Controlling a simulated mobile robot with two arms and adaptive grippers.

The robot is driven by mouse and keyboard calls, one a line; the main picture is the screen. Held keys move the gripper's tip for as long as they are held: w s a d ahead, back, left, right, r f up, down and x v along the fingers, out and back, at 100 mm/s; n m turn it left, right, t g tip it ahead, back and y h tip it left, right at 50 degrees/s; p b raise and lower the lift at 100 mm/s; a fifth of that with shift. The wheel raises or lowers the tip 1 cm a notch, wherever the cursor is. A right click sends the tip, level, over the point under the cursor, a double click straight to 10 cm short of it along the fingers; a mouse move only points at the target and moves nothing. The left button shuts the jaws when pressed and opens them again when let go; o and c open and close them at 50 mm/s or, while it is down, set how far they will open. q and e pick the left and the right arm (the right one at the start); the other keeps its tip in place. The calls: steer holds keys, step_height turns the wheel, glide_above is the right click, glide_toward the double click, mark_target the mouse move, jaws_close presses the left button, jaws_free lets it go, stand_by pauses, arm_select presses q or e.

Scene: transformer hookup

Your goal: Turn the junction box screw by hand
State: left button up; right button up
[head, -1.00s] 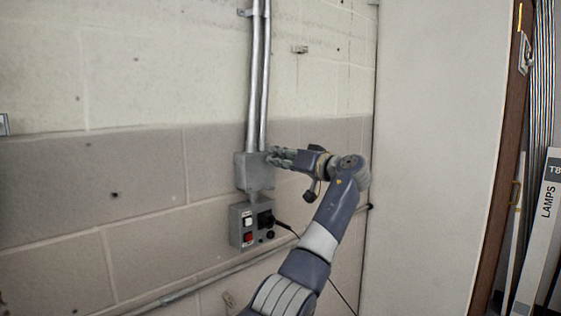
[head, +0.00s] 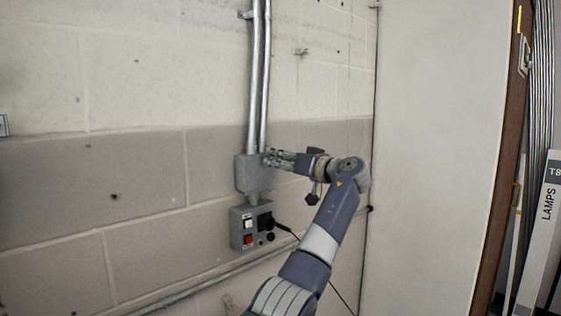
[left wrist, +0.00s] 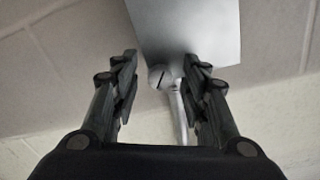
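The grey junction box (head: 254,174) is fixed to the wall below two metal conduits. In the left wrist view its smooth grey face (left wrist: 192,28) fills the top. A round slotted screw head (left wrist: 161,77) stands at the near edge of the box. My left gripper (head: 268,157) reaches in from the right, at the upper right edge of the box. In the left wrist view its two fingers (left wrist: 160,84) are apart, one on each side of the screw, with a visible gap to it. The screw cannot be made out in the head view. My right gripper is out of view.
Two vertical conduits (head: 259,80) rise from the box. Below it is a control box (head: 243,215) with white and red switches and a black plug with a cable. A pale panel (head: 432,150) stands to the right. The wall at left is mostly clear.

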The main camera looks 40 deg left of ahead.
arm_select(q)
steer(key=shift+d, duration=0.15)
steer(key=s+d, duration=0.1)
steer(key=d, duration=1)
steer(key=shift+d, duration=0.4)
steer(key=shift+r, duration=0.1)
steer(key=shift+w+a+r+m+p, duration=0.15)
steer(key=shift+a+m+p, duration=2.2)
steer(key=shift+m, duration=1.65)
steer(key=shift+w+a+f+m+p, duration=0.15)
steer(key=shift+a+m+p, duration=1.5)
steer(key=shift+m+p, duration=1.85)
steer(key=shift+w+a+r+m+p, duration=0.2)
steer(key=shift+a+m+p, duration=1.9)
steer(key=shift+m, duration=2.4)
steer(key=shift+d, duration=0.1)
